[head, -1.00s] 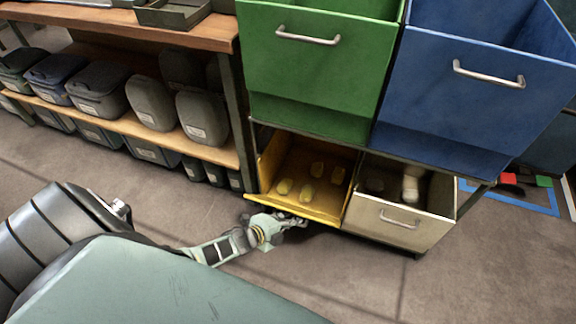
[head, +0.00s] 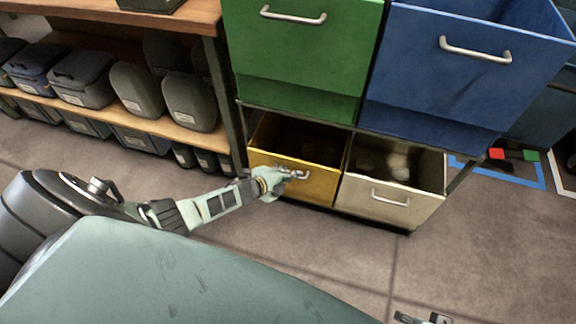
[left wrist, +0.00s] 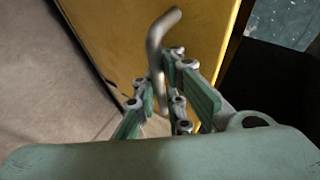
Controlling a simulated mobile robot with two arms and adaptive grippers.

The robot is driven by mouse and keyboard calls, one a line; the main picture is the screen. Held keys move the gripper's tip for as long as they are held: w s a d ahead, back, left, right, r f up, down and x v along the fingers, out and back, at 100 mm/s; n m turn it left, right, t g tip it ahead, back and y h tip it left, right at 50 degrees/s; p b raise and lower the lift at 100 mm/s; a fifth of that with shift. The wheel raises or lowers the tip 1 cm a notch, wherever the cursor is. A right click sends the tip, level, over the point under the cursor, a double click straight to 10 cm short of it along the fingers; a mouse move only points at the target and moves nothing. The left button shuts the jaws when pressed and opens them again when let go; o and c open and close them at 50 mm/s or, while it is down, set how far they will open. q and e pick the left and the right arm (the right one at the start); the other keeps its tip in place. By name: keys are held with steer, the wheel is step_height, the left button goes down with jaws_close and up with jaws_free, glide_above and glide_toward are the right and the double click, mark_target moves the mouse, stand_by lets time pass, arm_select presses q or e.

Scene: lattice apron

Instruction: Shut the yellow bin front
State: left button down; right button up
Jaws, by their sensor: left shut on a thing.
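The yellow bin front (head: 322,188) is at the lower left of the bin rack, below the green bin. It stands raised and leans a little outward, with a dark gap open above its top edge. My left gripper (head: 288,175) is shut on its metal handle (head: 301,174). In the left wrist view the fingers (left wrist: 168,100) close around the bent handle (left wrist: 158,50), against the yellow front (left wrist: 115,30). The yellow pieces inside the bin are hidden now. A part that looks like my right gripper (head: 425,319) shows only at the bottom edge.
A cream bin (head: 385,200) stands open just right of the yellow one. The green bin (head: 295,50) and blue bin (head: 450,80) hang above. A wooden shelf (head: 150,122) with grey containers is at left. The floor (head: 320,250) in front is clear.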

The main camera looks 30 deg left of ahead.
arm_select(q)
steer(key=shift+w+a+r, duration=0.1)
steer(key=shift+w+r, duration=0.05)
arm_select(e)
steer(key=shift+r, duration=0.3)
arm_select(q)
steer(key=c, duration=2.2)
jaws_free()
steer(key=shift+o, duration=0.2)
arm_select(e)
steer(key=shift+s+f, duration=0.1)
steer(key=shift+s, duration=0.05)
arm_select(q)
steer(key=shift+s+r, duration=0.2)
steer(key=shift+s, duration=0.35)
steer(key=v, duration=1.1)
